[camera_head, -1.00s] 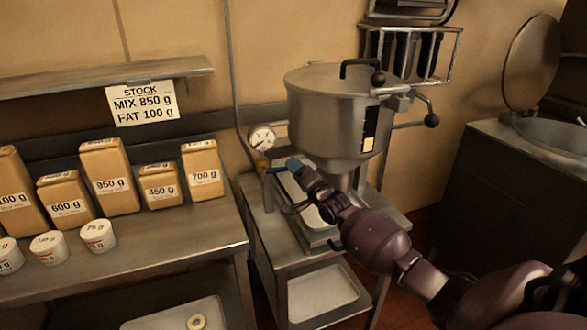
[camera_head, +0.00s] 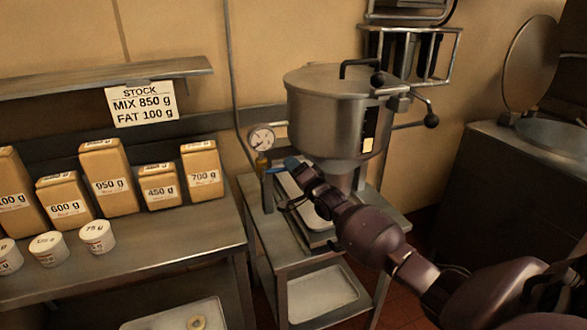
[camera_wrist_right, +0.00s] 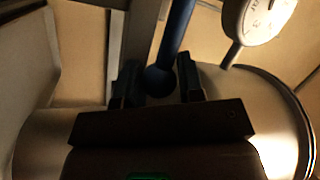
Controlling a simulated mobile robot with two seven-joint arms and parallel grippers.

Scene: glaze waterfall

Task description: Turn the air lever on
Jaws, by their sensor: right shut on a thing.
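The blue air lever (camera_head: 276,168) sits beside the pressure gauge (camera_head: 262,138) in the head view, low and to the left of the steel hopper. In the right wrist view the blue lever (camera_wrist_right: 176,38) runs down to a rounded end between my fingers. My right gripper (camera_wrist_right: 160,80) is shut on this end, with one dark finger on each side. In the head view my right gripper (camera_head: 298,171) reaches in from the lower right, and my wrist hides part of the lever's surroundings. My left gripper is out of view.
The hopper (camera_head: 325,115) stands over a steel stand (camera_head: 265,215) close to my right arm. A shelf table (camera_head: 180,245) with paper packs (camera_head: 108,180) and white tubs (camera_head: 97,236) is at the left. A dark cabinet with a round lid (camera_head: 532,62) is at the right.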

